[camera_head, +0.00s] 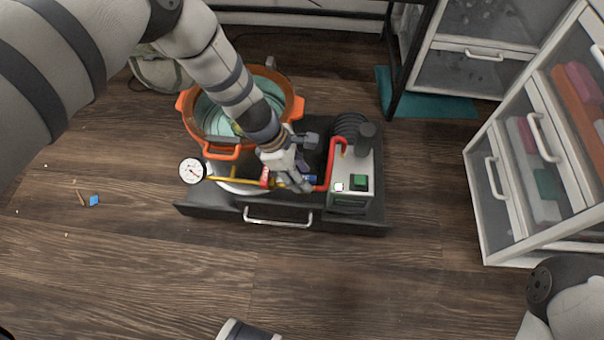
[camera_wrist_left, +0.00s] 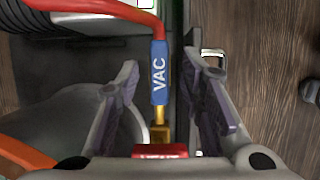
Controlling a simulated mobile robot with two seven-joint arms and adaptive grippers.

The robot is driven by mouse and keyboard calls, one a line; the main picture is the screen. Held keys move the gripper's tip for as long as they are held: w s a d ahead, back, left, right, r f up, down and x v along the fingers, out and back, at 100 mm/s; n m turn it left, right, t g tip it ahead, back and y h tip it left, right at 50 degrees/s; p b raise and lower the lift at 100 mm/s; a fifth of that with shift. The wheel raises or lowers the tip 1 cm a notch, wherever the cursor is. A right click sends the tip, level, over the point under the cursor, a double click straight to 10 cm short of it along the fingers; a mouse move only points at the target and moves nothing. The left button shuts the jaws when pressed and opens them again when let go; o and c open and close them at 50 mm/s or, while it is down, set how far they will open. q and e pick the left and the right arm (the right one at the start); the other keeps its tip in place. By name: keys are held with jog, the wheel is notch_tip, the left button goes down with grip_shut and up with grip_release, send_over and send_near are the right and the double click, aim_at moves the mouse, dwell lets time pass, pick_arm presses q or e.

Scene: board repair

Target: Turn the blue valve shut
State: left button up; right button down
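The blue valve handle, marked VAC (camera_wrist_left: 159,72), lies in line with the brass pipe (camera_wrist_left: 160,115) and joins the red hose (camera_wrist_left: 100,8) in the left wrist view. In the head view only a small blue part of the handle (camera_head: 310,179) shows past my gripper. My left gripper (camera_wrist_left: 168,78) is open, with one finger on each side of the pipe line and a gap to the handle on both sides. It also shows over the pipe in the head view (camera_head: 300,182).
A red valve handle (camera_head: 265,177) sits on the same pipe, left of the blue one. A dial gauge (camera_head: 191,171) ends the pipe. An orange-rimmed pot (camera_head: 185,104) and a pump (camera_head: 350,175) stand in the dark drawer (camera_head: 225,206). White drawer cabinets (camera_head: 492,215) stand at right.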

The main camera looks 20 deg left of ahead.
pick_arm(q)
grip_shut()
